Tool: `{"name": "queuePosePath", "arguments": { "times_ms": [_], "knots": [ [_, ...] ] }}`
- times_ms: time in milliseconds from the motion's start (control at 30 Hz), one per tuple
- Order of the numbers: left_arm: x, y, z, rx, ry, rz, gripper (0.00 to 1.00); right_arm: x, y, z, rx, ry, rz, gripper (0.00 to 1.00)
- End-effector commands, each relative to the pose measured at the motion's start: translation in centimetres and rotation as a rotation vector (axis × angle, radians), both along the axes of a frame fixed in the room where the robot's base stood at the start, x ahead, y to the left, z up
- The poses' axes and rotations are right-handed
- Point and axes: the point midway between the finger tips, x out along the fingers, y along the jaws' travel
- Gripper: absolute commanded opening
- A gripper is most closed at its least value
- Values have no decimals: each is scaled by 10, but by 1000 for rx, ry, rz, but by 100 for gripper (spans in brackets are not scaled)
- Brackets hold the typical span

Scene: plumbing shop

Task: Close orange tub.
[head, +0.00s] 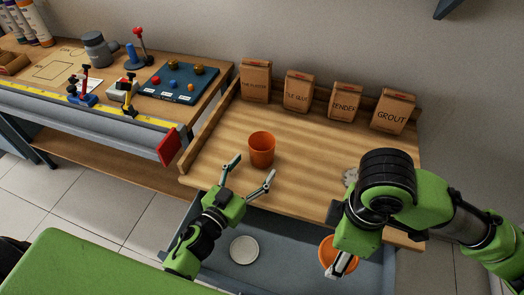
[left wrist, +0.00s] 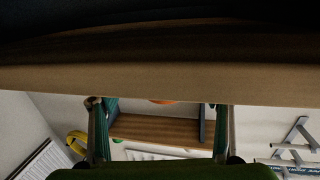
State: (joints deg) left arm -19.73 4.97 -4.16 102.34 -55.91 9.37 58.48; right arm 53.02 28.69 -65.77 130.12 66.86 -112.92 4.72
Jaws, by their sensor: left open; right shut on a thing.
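The orange tub (head: 262,150) stands upright on the wooden bench top, with its open mouth facing up. My left gripper (head: 254,168) is open and empty, its fingers spread just in front of the tub. In the left wrist view its fingers (left wrist: 160,130) flank the bench edge, and a sliver of orange (left wrist: 162,101) shows past that edge. My right gripper (head: 338,268) is shut on a round orange piece (head: 327,248), which looks like a lid. It is low at the front right, over the grey drawer; the arm and fingers partly hide it.
A pale disc (head: 244,249) lies in the grey drawer (head: 285,225) below the bench's front edge. Several brown bags (head: 298,92) line the back of the bench top (head: 305,140). A grey lump (head: 350,177) sits beside my right arm. A cluttered workbench (head: 100,80) stands to the left.

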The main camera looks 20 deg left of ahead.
Motion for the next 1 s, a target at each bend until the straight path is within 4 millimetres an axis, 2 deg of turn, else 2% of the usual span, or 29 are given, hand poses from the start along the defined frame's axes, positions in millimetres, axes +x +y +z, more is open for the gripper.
{"name": "queuePosePath", "arguments": {
  "times_ms": [233, 500, 600, 967, 1000],
  "knots": [
    [4, 0, 1, 1, -1, 0, 71, 0, 0, 1, 0, 0, 0, 49],
    [42, -2, 1, 0, -1, 0, 71, 0, 0, 7, 0, 0, 0, 49],
    [50, -5, 0, 1, 0, 0, 71, 0, 0, 7, 0, 0, 0, 49],
    [52, -5, 0, 0, 0, 0, 71, 0, 0, 7, 0, 0, 0, 49],
    [52, -5, 0, 0, 0, 0, 69, 0, 0, 7, 0, 0, 0, 49]
  ]
}}
